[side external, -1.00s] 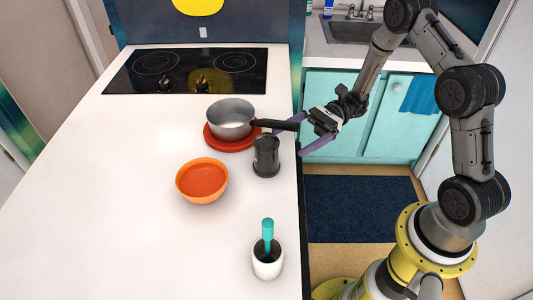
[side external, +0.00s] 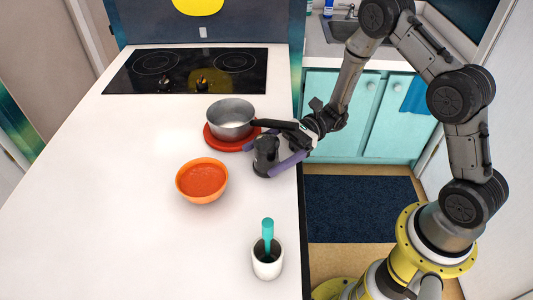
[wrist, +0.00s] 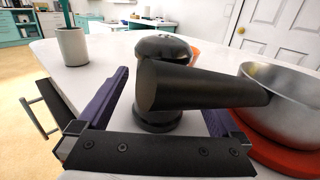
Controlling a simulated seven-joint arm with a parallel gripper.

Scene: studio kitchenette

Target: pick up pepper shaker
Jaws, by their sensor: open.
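The dark pepper shaker (side external: 265,158) stands upright on the white counter near its right edge. My gripper (side external: 272,153) is open and low at the shaker, with one purple finger on its near side. In the wrist view the shaker's top (wrist: 164,46) and base show between the two purple fingers of my gripper (wrist: 163,100). The black pot handle (wrist: 205,85) crosses in front of the shaker there and hides its middle. I cannot tell whether a finger touches the shaker.
The metal pot (side external: 231,117) sits on a red plate (side external: 214,142), its handle reaching over beside my gripper. An orange bowl (side external: 201,181) is left of the shaker. A white cup (side external: 267,262) with a teal-handled utensil stands nearer. The left counter is clear.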

